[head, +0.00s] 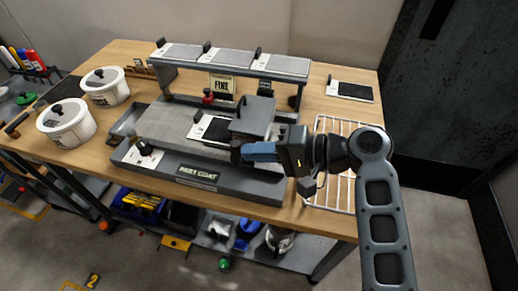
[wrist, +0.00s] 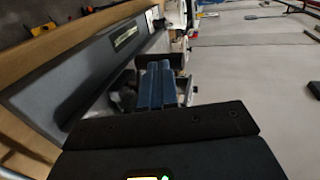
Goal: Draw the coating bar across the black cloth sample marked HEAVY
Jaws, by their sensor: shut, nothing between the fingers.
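A black cloth sample on a white card (head: 213,129) lies on the grey bed of the coating machine; its label is too small to read. A grey block (head: 252,116), possibly the coating bar's carriage, stands at the sample's right end and hides part of it. Another black sample on a white card (head: 352,91) lies on the table at the back right. I cannot tell which is marked HEAVY. My gripper (head: 247,152), with blue fingers, is shut and empty at the front of the grey block. Whether it touches is unclear. The wrist view shows the fingers together (wrist: 157,75) near a dark cylindrical part (wrist: 160,60).
A raised shelf (head: 232,72) with several grey plates spans the machine's back, a FINE sign (head: 222,85) below it. A wire rack (head: 337,128) lies right, partly behind my arm. White pots (head: 105,88) (head: 66,124) stand left. The machine's front edge (head: 197,180) reads PART COAT.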

